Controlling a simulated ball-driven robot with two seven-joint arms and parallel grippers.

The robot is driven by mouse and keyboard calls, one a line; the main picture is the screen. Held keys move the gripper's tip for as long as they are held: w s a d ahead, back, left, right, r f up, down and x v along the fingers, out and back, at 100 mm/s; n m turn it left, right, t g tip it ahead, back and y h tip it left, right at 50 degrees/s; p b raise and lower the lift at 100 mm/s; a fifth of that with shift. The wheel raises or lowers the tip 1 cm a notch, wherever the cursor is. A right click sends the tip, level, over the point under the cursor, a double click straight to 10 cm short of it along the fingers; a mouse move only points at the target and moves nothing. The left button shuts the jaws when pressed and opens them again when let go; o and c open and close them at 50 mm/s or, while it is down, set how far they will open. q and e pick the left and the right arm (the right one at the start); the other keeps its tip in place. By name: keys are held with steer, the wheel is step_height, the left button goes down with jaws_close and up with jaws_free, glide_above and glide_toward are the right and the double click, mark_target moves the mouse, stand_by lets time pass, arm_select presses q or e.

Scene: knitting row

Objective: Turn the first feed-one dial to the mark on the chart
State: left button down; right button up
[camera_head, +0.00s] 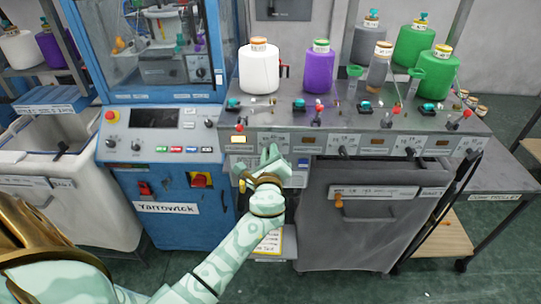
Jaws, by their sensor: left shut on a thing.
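My left gripper (268,163) reaches up to the front panel of the grey feed bench (300,118), at its left end. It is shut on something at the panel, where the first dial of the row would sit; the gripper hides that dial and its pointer. Other black dials show along the panel to the right: one (343,151), another (409,152) and a third (469,153). My right gripper is out of view.
A blue Yarrowick machine (165,205) stands close on the left. A grey bin (355,225) is below.

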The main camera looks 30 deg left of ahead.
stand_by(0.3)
arm_select(q)
steer(key=c, duration=1.4)
jaws_free()
steer(key=v, duration=1.6)
steer(key=shift+s, duration=0.25)
